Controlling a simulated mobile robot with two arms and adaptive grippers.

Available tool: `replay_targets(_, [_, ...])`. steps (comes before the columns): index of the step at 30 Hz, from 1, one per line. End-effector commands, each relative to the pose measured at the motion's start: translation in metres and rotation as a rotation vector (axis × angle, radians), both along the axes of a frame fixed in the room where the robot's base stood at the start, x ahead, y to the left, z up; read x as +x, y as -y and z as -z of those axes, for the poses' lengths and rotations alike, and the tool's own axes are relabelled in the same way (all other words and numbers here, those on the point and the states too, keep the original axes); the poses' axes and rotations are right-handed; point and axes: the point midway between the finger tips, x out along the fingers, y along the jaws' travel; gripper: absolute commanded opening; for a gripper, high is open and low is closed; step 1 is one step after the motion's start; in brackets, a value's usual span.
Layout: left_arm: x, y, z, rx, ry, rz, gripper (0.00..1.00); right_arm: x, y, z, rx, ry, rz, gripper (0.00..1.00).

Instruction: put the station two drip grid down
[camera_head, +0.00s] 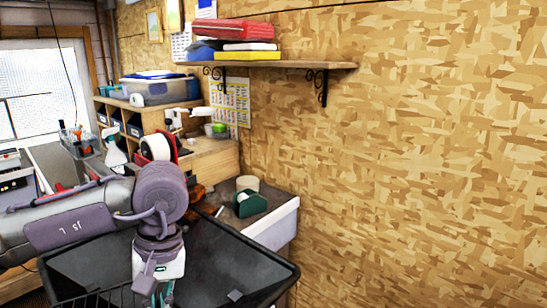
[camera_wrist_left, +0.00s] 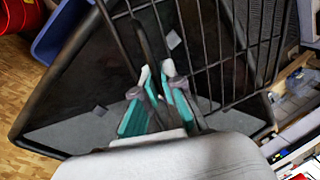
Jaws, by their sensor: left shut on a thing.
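My left gripper (camera_head: 157,290) reaches down over a black tray (camera_head: 225,262) at the bottom of the head view. In the left wrist view the teal and grey fingers of the left gripper (camera_wrist_left: 160,82) are shut on the black wire drip grid (camera_wrist_left: 222,50). The grid extends from the fingers to the top and right of that view, above the dark tray (camera_wrist_left: 62,62). In the head view only a little of the grid (camera_head: 95,298) shows at the bottom edge. Whether it touches the tray is unclear. My right gripper is out of view.
A wooden bench with a paper roll and a spray bottle (camera_head: 114,150) is further back. A wall shelf (camera_head: 290,65) hangs above; the chipboard wall is at right.

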Motion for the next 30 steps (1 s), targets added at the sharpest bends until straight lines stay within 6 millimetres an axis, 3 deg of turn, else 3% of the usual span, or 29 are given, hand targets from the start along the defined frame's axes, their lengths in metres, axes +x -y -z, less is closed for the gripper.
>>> replay_targets(4, [-0.0031,-0.0019,0.0006,0.0,0.001,0.108,0.0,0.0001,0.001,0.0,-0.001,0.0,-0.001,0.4])
replay_targets(14, [-0.0034,-0.0021,0.0001,-0.001,0.002,0.177,0.0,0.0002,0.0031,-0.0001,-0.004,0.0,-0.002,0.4])
replay_targets(24, [-0.003,-0.0025,-0.0004,-0.001,0.006,0.629,0.0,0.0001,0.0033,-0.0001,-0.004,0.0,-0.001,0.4])
replay_targets(30, [-0.0036,-0.0011,0.0016,-0.004,-0.001,0.732,0.0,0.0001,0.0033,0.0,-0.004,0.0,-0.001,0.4])
